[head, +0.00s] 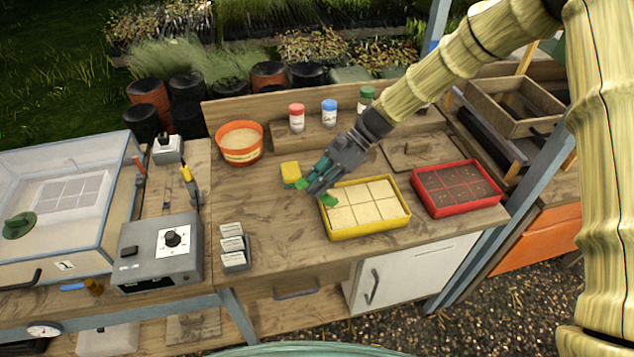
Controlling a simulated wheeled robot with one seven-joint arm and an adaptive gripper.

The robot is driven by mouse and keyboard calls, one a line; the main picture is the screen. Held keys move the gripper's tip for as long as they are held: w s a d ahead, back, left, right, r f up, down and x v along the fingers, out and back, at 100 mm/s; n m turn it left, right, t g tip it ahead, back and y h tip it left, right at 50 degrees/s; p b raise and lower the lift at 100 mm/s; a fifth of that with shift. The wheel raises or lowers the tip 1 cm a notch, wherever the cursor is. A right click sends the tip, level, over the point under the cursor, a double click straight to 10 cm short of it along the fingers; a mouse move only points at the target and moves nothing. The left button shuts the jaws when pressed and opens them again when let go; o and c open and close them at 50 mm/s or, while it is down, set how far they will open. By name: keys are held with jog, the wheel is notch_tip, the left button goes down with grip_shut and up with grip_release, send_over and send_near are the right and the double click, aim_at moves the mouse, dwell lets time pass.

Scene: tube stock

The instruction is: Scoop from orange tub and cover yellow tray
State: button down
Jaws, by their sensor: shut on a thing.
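The orange tub (239,154) stands at the back left of the bench, with pale, grainy material inside. The yellow tray (407,222) lies at the front middle; its six cells show a pale, even surface. My gripper (316,190) is over the bench at the tray's left back corner, pointing down and left. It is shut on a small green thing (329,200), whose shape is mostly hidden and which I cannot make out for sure. The green thing overlaps the tray's corner in the picture; I cannot tell whether they touch.
A red tray (492,203) with dark soil is right of the yellow tray. Several capped bottles (329,112) stand on the back shelf. A label rack (234,247) and grey control box (160,252) are left. The bench's front middle is clear.

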jog(key=shift+w+d, duration=0.15)
jog(key=shift+d, duration=0.25)
jog(key=shift+r, duration=0.1)
jog(key=r+t+h+p, duration=0.1)
jog(key=h+p, duration=0.1)
jog(key=p, duration=0.1)
jog(key=shift+a+r+p, duration=0.1)
jog(key=shift+r+p, duration=0.25)
jog(key=shift+r, duration=0.05)
jog(key=r+t+h+p, duration=0.1)
jog(key=p, duration=0.1)
jog(key=r+t+h+p, duration=0.1)
jog(key=h, duration=0.1)
jog(key=shift+p, duration=0.4)
jog(key=shift+r+t+h, duration=0.5)
jog(key=shift+t+h, duration=0.4)
jog(key=shift+h, duration=0.2)
